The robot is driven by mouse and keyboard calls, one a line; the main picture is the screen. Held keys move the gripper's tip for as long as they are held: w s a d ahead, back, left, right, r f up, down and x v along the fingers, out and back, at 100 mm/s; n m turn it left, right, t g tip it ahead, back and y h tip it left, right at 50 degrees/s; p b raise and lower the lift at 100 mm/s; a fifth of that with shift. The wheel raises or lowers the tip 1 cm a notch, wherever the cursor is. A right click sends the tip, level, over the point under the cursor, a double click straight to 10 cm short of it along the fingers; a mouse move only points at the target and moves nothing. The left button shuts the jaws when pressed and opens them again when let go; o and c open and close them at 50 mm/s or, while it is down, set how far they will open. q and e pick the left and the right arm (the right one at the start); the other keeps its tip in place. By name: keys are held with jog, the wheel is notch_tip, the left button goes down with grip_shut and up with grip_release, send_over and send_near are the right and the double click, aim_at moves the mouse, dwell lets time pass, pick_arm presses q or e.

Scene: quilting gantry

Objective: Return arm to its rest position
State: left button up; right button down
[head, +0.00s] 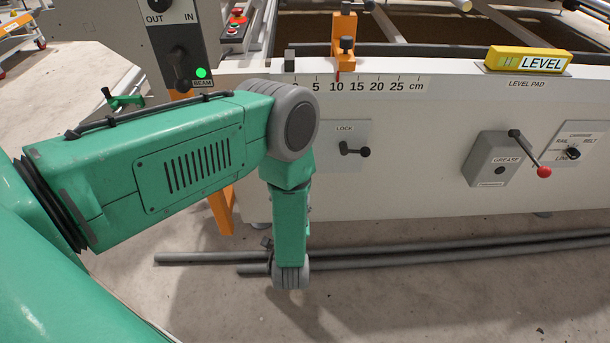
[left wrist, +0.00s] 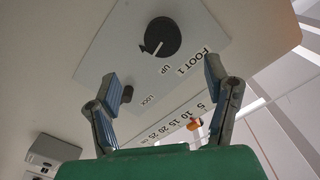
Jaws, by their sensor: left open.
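My left arm (head: 190,160) comes in from the left in the head view, bends at a grey joint (head: 293,122), and its lower part hangs down in front of the white machine panel. My left gripper (left wrist: 162,76) shows only in the left wrist view, with its two blue-padded fingers spread and nothing between them. Past the fingertips is a grey plate marked FOOT 1 with a black knob (left wrist: 160,37). A small dark LOCK lever (left wrist: 127,93) shows beside the left finger; I cannot tell whether they touch. My right gripper is in neither view.
The machine front carries a cm scale (head: 365,86), an orange stop (head: 343,45), a LOCK lever (head: 355,150), a grey GREASE box (head: 497,160) and a yellow level (head: 528,60). Grey pipes (head: 420,252) lie on the floor below. The floor in front is otherwise clear.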

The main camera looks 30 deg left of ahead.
pick_arm(q)
jog(key=s+d+r+g+h+p, duration=0.1)
jog(key=s+r+g+h+p, duration=0.2)
jog(key=s+g, duration=0.4)
jog(key=s+d+r+g+h+p, duration=0.1)
jog(key=s+r+g+h+p, duration=0.2)
jog(key=s, duration=1.9)
jog(key=g+h+p, duration=0.3)
jog(key=g, duration=0.1)
jog(key=shift+d+r+g+p, duration=0.2)
jog(key=shift+d+g+p, duration=0.05)
jog(key=shift+g+p, duration=0.05)
jog(key=shift+w, duration=0.1)
